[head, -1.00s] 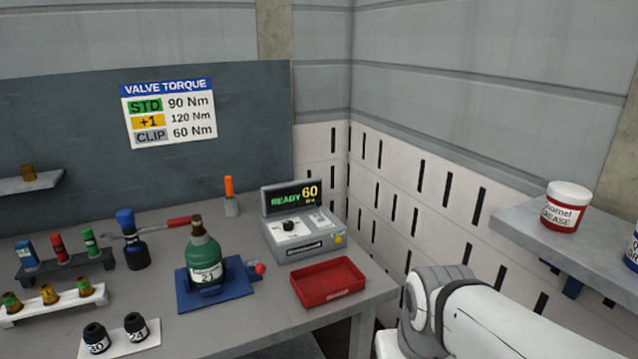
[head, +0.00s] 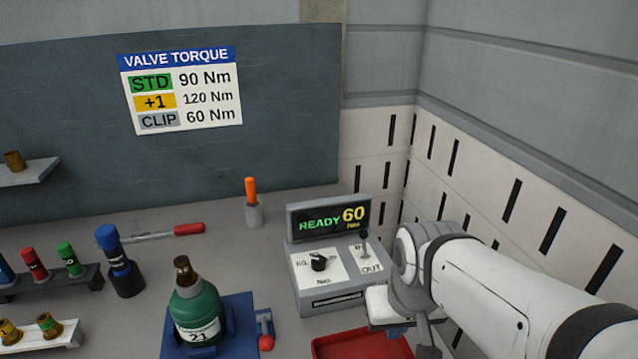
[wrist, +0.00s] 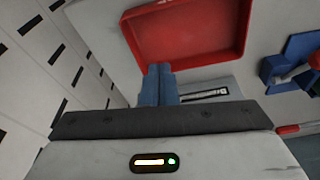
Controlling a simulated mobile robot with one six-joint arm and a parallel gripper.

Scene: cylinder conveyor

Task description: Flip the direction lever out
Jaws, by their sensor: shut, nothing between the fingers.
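The direction lever (head: 364,240) is a thin black stick with a round knob at the right of the grey control box (head: 335,298), above an OUT label (head: 371,268). It stands roughly upright; I cannot tell which way it is set. The box display (head: 329,219) reads READY 60. My gripper shows in the wrist view with its blue fingers (wrist: 158,84) shut together and empty. They point toward the red tray (wrist: 190,52). In the head view my arm is just right of the box, apart from the lever; the fingertips are not clear there.
The red tray (head: 362,344) lies in front of the box. A green bottle (head: 196,312) stands on a blue fixture (head: 233,318) with a red-tipped handle to the left. An orange-handled tool stands in a holder (head: 254,214) behind. The slotted wall (head: 480,180) is close on the right.

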